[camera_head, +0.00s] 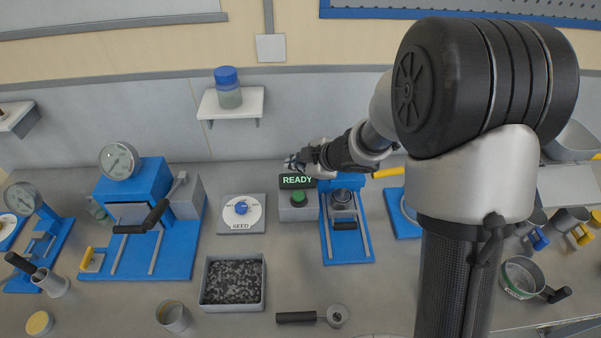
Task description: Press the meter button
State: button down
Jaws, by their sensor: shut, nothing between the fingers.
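The meter (298,213) is a grey box on the bench with a dark display (297,181) reading "READY" in light letters. A green round button (298,198) sits on top of the box, just in front of the display. My gripper (290,163) is shut and empty. It shows just above the display in the picture, small and dark, with its tips towards the left. It appears apart from the green button; its exact height above the meter is hard to tell. The button is in plain view.
A blue-based device (347,249) stands right of the meter, partly behind my arm. A tray of dark seeds (207,284), a metal cup (173,316) and a scoop (312,317) lie in front. A shelf (230,108) holds a blue-lidded jar.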

jog(key=shift+a+f, duration=0.15)
jog(key=shift+s, duration=0.1)
jog(key=shift+f, duration=0.1)
jog(key=b, duration=0.9)
send_over(297, 197)
notch_tip(297, 197, down, 8)
jog(key=shift+r, duration=0.1)
jog(key=shift+f, duration=0.4)
dwell(0.7)
jog(key=shift+f, duration=0.4)
